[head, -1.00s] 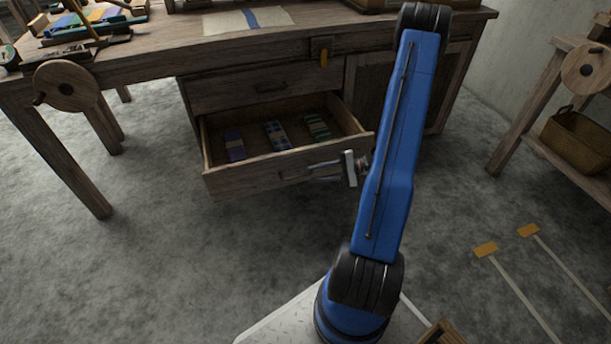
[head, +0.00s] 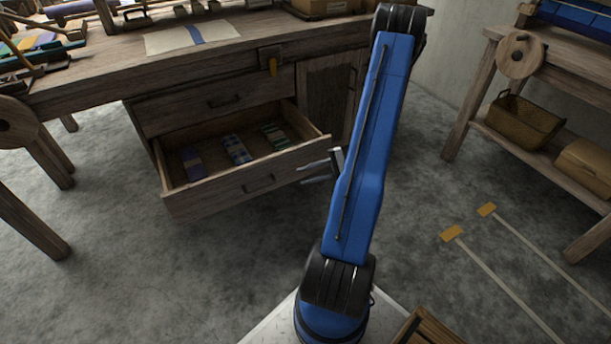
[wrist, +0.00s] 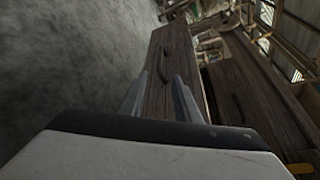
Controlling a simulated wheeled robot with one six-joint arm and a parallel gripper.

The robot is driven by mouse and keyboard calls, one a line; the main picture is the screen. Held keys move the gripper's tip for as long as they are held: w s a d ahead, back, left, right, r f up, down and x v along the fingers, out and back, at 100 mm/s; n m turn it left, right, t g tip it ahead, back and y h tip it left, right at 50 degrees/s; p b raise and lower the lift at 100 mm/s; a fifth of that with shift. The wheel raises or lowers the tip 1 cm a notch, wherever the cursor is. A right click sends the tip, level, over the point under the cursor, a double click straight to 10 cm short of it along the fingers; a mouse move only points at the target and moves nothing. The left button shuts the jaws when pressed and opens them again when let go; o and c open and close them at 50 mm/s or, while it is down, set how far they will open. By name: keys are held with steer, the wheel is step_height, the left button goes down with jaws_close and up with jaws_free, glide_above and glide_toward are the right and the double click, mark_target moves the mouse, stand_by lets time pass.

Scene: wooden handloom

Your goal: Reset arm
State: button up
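My gripper (head: 318,170) is at the right end of the open drawer's front, partly hidden behind my blue arm in the head view. In the wrist view, its two fingers (wrist: 160,98) are spread apart with nothing between them. Beyond them is the drawer front (wrist: 168,70) with its dark handle. The gripper appears apart from the handle. My blue arm (head: 372,150) stands upright from my base, leaning slightly right.
The open drawer (head: 245,185) juts from the wooden bench (head: 110,85) and holds several patterned pieces. At right, a wooden stand (head: 480,85) carries baskets on its lower shelf. Orange-tipped floor strips (head: 452,233) lie at right.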

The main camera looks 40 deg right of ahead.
stand_by(0.3)
steer(key=s+a+r+n+g+h, duration=0.3)
steer(key=a+r+n+g, duration=0.55)
steer(key=a+r, duration=1)
steer(key=s+a+r+n+t+h, duration=0.4)
steer(key=s+a+r+h, duration=0.5)
steer(key=s+r, duration=0.3)
step_height(320, 180, up, 2)
steer(key=shift+s+a+r+n+h, duration=0.15)
steer(key=shift+s+a+n+h, duration=0.3)
steer(key=shift+a, duration=0.4)
